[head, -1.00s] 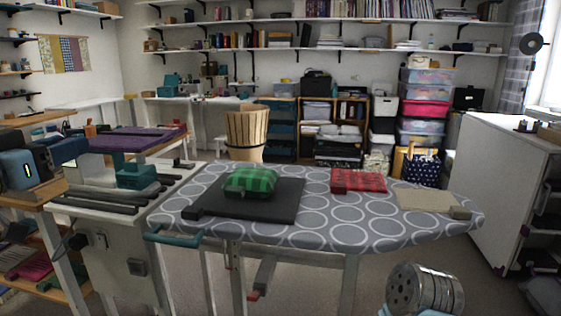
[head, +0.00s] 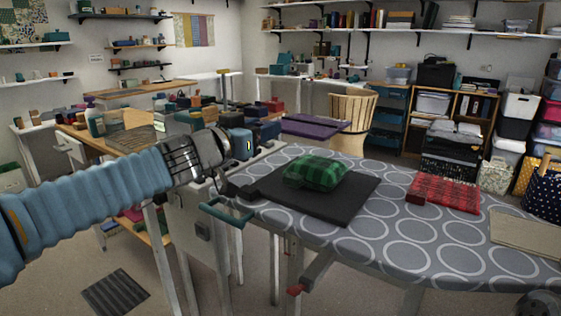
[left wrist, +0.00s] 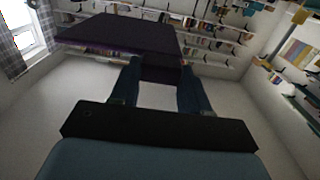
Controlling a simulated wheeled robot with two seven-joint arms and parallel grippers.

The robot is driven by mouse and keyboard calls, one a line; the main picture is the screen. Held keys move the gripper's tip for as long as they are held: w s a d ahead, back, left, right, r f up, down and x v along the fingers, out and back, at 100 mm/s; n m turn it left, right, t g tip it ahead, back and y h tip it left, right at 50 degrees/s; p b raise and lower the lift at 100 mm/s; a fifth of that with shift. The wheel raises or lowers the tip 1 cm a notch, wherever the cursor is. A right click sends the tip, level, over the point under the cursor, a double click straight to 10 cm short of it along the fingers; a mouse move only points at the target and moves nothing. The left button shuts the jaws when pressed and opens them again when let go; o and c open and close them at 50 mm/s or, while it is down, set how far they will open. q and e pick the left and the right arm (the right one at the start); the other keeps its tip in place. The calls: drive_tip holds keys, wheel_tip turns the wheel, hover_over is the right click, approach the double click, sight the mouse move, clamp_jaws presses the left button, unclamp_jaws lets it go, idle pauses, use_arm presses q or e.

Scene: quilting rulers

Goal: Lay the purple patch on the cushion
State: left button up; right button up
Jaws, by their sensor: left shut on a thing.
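The purple patch (head: 314,126) is a flat dark purple sheet, held level in the air. In the head view it appears above and behind the cushion. My left gripper (head: 266,132) is shut on the dark block at the patch's near edge. The left wrist view shows the patch (left wrist: 120,35) beyond the two fingers, with the block between them (left wrist: 160,70). The green plaid cushion (head: 316,170) lies on a black board (head: 335,205) on the ironing board (head: 390,240). The patch is apart from the cushion. My right gripper is not in view.
A red plaid cloth (head: 447,192) with a dark red block lies right of the cushion. A beige piece (head: 527,234) lies farther right. A wooden basket (head: 352,112) stands behind. A teal handle (head: 226,212) sticks out at the ironing board's left end.

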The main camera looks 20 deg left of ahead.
use_arm(q)
drive_tip(key=w+d+f+b, duration=0.1)
drive_tip(key=f, duration=0.1)
drive_tip(key=w+d+f+b, duration=0.1)
drive_tip(key=f, duration=0.2)
drive_tip(key=d+f+b, duration=0.1)
drive_tip(key=f+b, duration=0.1)
drive_tip(key=f, duration=0.1)
drive_tip(key=shift+w+f, duration=0.1)
drive_tip(key=shift+w, duration=0.3)
drive_tip(key=o, duration=1.4)
drive_tip(key=shift+c, duration=0.2)
